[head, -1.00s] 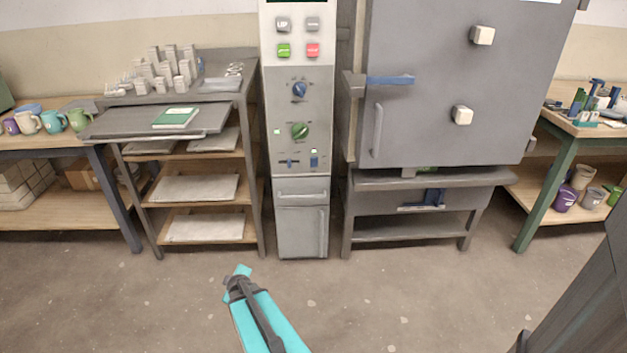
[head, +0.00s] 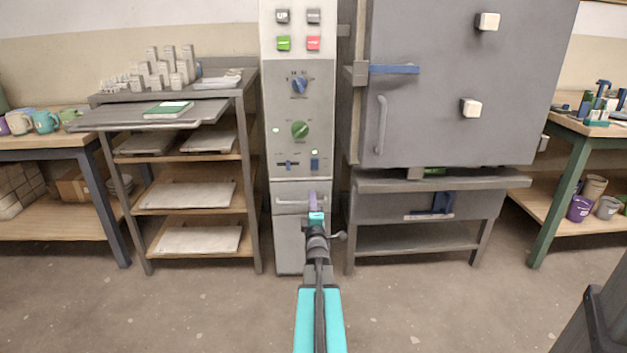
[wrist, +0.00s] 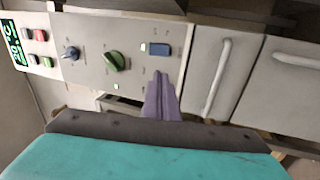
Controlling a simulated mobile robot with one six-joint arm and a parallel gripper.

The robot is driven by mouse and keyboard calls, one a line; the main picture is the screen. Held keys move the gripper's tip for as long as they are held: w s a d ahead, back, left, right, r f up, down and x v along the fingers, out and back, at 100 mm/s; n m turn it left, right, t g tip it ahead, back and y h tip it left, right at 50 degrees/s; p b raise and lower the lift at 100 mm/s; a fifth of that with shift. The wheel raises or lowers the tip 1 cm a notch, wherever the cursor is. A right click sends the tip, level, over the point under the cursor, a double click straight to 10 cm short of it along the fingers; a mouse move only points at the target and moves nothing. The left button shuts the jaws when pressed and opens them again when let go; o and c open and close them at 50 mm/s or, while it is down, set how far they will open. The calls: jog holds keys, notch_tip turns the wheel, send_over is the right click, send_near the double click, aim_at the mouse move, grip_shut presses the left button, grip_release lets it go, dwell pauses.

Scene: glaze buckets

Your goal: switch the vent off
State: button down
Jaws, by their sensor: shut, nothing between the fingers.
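The grey control panel (head: 298,110) stands upright at the centre of the head view. Low on its right is a small blue switch (head: 315,163) with a pale indicator just above it. The switch also shows in the wrist view (wrist: 158,49), beyond my fingertips. I cannot read its label to confirm it is the vent. My gripper (head: 312,197) is shut and empty, its purple fingers appearing just below the switch, over the drawer handle in the picture. In the wrist view the fingers (wrist: 160,82) point toward the panel, seemingly apart from the switch.
A blue slider (head: 288,165) sits left of the switch, with a green knob (head: 300,130) and blue knob (head: 299,86) above. A drawer handle (head: 290,202) lies below. The grey kiln (head: 450,90) stands right, a shelf rack (head: 250,190) left. Floor in front is open.

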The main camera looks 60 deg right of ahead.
jog(key=shift+s+d+r, duration=0.4)
jog(key=shift+s+r, duration=0.2)
jog(key=shift+s, duration=0.05)
jog(key=b, duration=0.2)
send_near(314, 162)
jog(key=shift+b+x, duration=1.1)
jog(key=shift+x, duration=2.1)
